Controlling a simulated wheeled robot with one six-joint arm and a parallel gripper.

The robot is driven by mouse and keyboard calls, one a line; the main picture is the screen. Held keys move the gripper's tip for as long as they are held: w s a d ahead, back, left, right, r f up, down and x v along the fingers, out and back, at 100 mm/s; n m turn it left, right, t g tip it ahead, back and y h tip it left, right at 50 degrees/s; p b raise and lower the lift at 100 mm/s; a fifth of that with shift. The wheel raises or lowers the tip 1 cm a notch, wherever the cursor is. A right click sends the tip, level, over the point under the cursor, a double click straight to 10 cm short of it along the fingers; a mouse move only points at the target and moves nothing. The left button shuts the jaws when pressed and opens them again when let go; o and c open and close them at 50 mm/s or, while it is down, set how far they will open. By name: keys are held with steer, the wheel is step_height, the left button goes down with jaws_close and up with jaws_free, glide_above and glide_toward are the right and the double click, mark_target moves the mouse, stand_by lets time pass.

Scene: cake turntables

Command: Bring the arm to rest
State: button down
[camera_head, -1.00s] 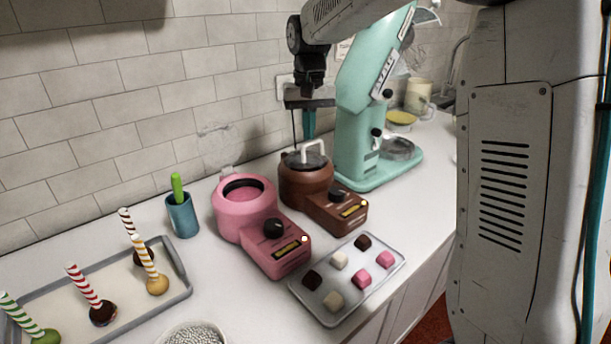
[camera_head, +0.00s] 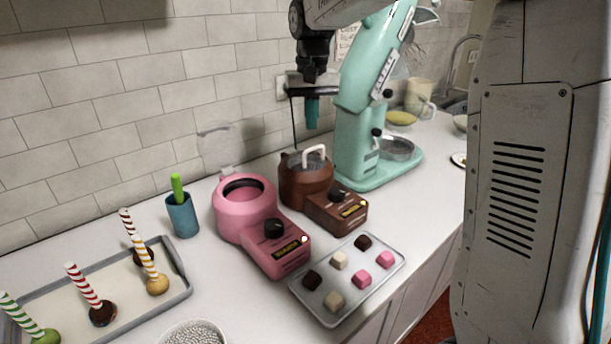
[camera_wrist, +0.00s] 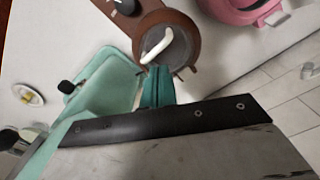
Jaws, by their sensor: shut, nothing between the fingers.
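My gripper (camera_head: 312,112) hangs below my arm at the upper middle of the head view, with its teal fingers shut and empty. It is above and a little behind the brown melting pot (camera_head: 303,185), and apart from it. In the wrist view the teal fingers (camera_wrist: 158,88) show at the middle, with the brown pot (camera_wrist: 168,60) and its white handle just beyond them.
A mint stand mixer (camera_head: 362,120) stands close to the right of my gripper. A pink melting pot (camera_head: 247,207), a blue cup (camera_head: 182,217), a chocolate tray (camera_head: 335,317) and a cake-pop tray (camera_head: 180,290) are on the counter. The tiled wall is behind.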

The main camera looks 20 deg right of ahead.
steer(key=shift+r, duration=0.9)
steer(key=s+f+n, duration=0.1)
steer(key=s+f, duration=0.2)
steer(key=s, duration=1.4)
steer(key=s+a+f+n+t, duration=0.1)
steer(key=s+f, duration=0.2)
steer(key=s, duration=1.5)
steer(key=shift+s+a, duration=0.15)
steer(key=shift+s, duration=0.05)
